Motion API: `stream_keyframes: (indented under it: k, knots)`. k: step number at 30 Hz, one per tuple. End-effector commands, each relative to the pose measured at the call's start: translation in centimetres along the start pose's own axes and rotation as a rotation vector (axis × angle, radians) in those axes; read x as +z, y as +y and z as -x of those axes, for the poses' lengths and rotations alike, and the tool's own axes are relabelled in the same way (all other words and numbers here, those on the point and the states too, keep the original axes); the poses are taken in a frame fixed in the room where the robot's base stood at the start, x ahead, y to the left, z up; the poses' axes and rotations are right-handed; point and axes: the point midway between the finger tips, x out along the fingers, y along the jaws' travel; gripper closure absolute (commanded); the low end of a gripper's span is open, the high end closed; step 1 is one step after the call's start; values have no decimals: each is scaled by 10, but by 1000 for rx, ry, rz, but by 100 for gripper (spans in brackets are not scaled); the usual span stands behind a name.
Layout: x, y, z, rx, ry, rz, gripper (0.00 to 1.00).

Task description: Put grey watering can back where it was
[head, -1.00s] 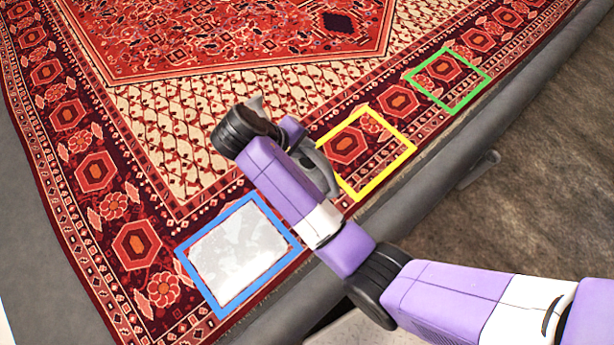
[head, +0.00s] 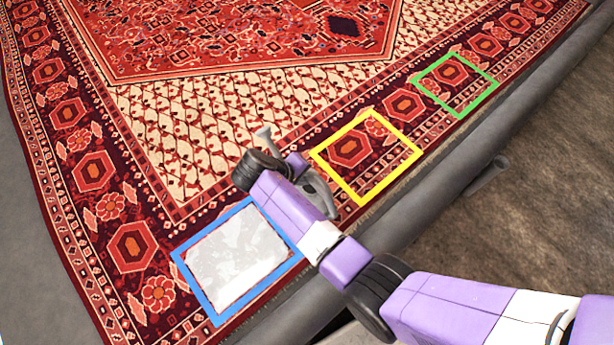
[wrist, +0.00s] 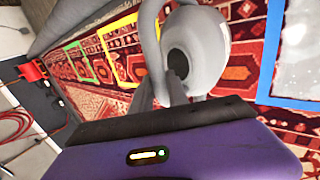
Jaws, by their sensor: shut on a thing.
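The grey watering can shows in the wrist view (wrist: 208,45), with its round body and dark opening close to the camera. My gripper (wrist: 166,88) is shut on it, seemingly by the curved handle. In the head view my wrist hides most of the can; only a flared grey end (head: 264,133) and a curved grey part (head: 320,188) stick out. The can is over the rug, between the blue frame (head: 182,270) and the yellow frame (head: 337,182). I cannot tell whether it touches the rug.
The patterned rug (head: 190,120) lies on a grey bed with a rounded edge (head: 440,210). The blue frame holds a whitish patch (head: 235,262). The yellow frame and the green frame (head: 480,100) enclose bare rug. A red object (wrist: 32,70) shows at the wrist view's left.

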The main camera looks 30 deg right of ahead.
Motion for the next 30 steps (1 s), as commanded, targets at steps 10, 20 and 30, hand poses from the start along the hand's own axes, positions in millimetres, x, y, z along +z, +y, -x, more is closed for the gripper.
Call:
stream_keyframes:
  k: [10,20,30]
  knots:
    - [-1,-1,-2,1,3,-1,100]
    - [0,-3,-4,0,1,0,59]
    - [-1,-1,5,0,2,0,59]
